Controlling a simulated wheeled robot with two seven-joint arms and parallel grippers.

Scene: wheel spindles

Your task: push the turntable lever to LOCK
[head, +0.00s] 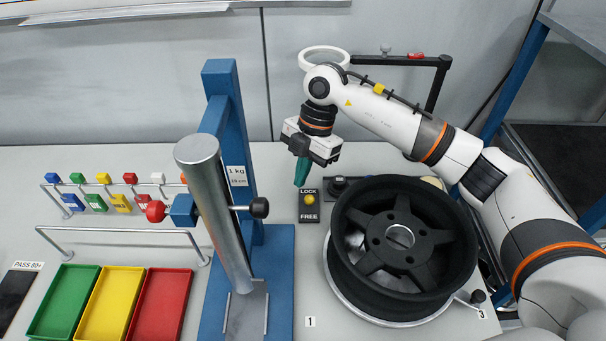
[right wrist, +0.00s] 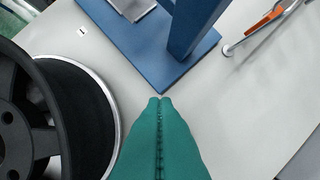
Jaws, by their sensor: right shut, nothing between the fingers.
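A black plate (head: 309,213) reads LOCK at its top and FREE at its bottom. A yellow knob (head: 309,199) sits between the two words; which way its lever leans is too small to tell. The plate is left of the silver turntable (head: 345,300), which carries a black wheel (head: 362,262). My right gripper (head: 300,184) is shut and empty, with green fingers pointing down, just above and left of the plate's LOCK end in the head view. Its shut fingers (right wrist: 160,100) also show in the right wrist view, where the plate is not seen. My left gripper is not in view.
A blue stand (head: 280,280) with a thick steel cylinder (head: 216,210) stands left of the plate. A black-knobbed handle (head: 478,297) sticks out at the turntable's right. A dark knob (head: 338,184) is right of the plate. Green, yellow and red trays (head: 160,305) lie far left.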

